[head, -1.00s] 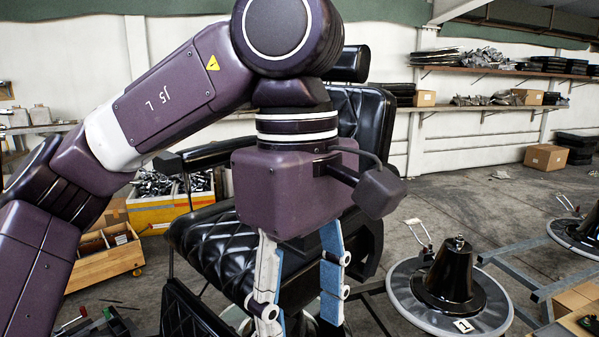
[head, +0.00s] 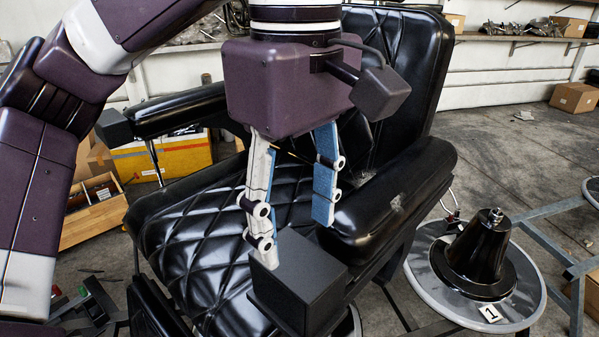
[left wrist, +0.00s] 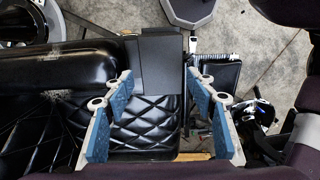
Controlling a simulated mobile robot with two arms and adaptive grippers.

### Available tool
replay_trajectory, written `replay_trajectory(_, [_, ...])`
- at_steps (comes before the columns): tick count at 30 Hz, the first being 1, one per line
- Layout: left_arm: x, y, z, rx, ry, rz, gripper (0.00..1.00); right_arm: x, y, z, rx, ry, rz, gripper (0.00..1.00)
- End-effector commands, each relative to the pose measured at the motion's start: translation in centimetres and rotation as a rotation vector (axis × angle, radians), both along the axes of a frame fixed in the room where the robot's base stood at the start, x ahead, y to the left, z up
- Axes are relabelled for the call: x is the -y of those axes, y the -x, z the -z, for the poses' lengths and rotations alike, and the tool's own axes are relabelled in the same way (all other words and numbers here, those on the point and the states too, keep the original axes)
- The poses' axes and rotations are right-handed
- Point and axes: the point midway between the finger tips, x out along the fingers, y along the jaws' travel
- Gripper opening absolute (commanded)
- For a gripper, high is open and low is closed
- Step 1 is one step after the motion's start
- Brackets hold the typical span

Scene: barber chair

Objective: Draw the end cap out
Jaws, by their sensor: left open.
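The end cap (head: 300,285) is a matte black block at the front end of the chair's right-hand armrest (head: 395,205). In the left wrist view the end cap (left wrist: 160,62) shows as a dark grey block at the top middle, against the armrest (left wrist: 60,70). My left gripper (head: 293,230) is open and empty, pointing down. In the head view its fingers stand in front of the armrest, the white one overlapping the cap's far edge. In the left wrist view the fingers (left wrist: 163,95) lie either side of the cap's lower part; contact is unclear. My right gripper is not in view.
The black quilted barber chair seat (head: 200,220) fills the middle. The other armrest (head: 180,110) has a similar dark block at its end.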

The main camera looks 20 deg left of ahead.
Motion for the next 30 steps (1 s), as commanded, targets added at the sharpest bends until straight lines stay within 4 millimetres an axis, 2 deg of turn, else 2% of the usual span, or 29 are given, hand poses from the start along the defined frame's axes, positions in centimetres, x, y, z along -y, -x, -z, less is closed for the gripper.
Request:
replay_trajectory(1, [0.0, 0.0, 0.1, 0.0, 0.0, 0.001, 0.51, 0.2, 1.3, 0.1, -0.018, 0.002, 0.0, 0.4])
replay_trajectory(6, [-0.1, 0.0, 1.5, -0.002, -0.001, 0.0, 0.51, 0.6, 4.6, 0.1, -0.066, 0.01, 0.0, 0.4])
replay_trajectory(9, [-0.1, 0.1, 3.0, -0.003, -0.001, 0.0, 0.51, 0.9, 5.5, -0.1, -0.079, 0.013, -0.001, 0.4])
replay_trajectory(14, [-0.1, 0.1, 5.4, -0.001, 0.0, 0.001, 0.51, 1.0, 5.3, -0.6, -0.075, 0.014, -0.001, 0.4])
replay_trajectory(18, [0.0, 0.0, 6.9, 0.0, 0.001, -0.001, 0.51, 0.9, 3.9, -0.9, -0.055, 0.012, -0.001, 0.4])
replay_trajectory(23, [0.0, 0.1, 7.7, -0.001, 0.002, 0.0, 0.51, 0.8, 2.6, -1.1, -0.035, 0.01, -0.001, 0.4])
replay_trajectory(30, [0.0, 0.1, 7.8, 0.0, 0.002, 0.0, 0.51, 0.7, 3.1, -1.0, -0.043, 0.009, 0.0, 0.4])
